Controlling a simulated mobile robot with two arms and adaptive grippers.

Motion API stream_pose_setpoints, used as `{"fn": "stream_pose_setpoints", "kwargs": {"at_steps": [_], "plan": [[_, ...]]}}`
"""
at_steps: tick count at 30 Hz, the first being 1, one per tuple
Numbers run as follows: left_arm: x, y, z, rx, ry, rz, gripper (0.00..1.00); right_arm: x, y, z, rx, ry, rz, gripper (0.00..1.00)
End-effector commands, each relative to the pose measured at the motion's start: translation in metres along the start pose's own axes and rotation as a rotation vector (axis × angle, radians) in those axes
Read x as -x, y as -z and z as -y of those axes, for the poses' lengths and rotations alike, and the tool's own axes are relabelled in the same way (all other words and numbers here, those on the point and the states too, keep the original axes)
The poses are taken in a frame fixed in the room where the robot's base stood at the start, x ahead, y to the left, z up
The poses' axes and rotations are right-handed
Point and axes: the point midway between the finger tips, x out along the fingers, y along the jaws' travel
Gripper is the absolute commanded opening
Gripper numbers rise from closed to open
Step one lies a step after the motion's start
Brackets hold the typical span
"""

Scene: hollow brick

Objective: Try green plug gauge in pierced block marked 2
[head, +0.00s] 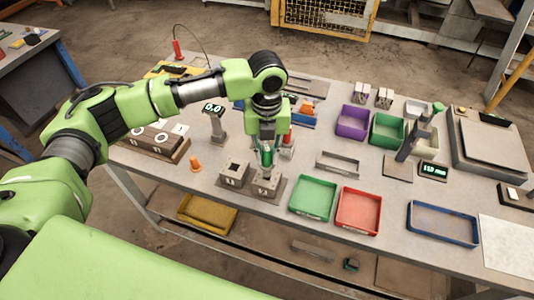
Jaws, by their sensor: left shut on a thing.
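My left gripper (266,154) points down over the table, with its arm coming in from the left. It is shut on the green plug gauge (267,159), which shows as a small green part between the fingers. The gauge is upright, just above or at the top of the right-hand pierced block (265,186); I cannot tell whether its tip is inside the hole. A second pierced block (232,175) with a dark square opening stands just to the left. Both have small marks on their fronts, too small to read surely. My right gripper is not in view.
An orange cone-like piece (195,164) stands left of the blocks. A green tray (313,197) and a red tray (358,210) lie to the right. A gauge stand with a display (214,122) is behind left. A blue-rimmed tray (442,223) lies farther right.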

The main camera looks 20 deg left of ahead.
Motion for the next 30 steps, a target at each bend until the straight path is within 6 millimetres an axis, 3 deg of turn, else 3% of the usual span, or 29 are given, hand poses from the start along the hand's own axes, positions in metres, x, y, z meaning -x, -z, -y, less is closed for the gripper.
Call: {"fn": "stream_pose_setpoints", "kwargs": {"at_steps": [30], "plan": [[-0.012, 0.0, 0.0, 0.0, 0.001, 0.0, 0.0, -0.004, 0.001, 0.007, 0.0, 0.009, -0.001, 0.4]]}}
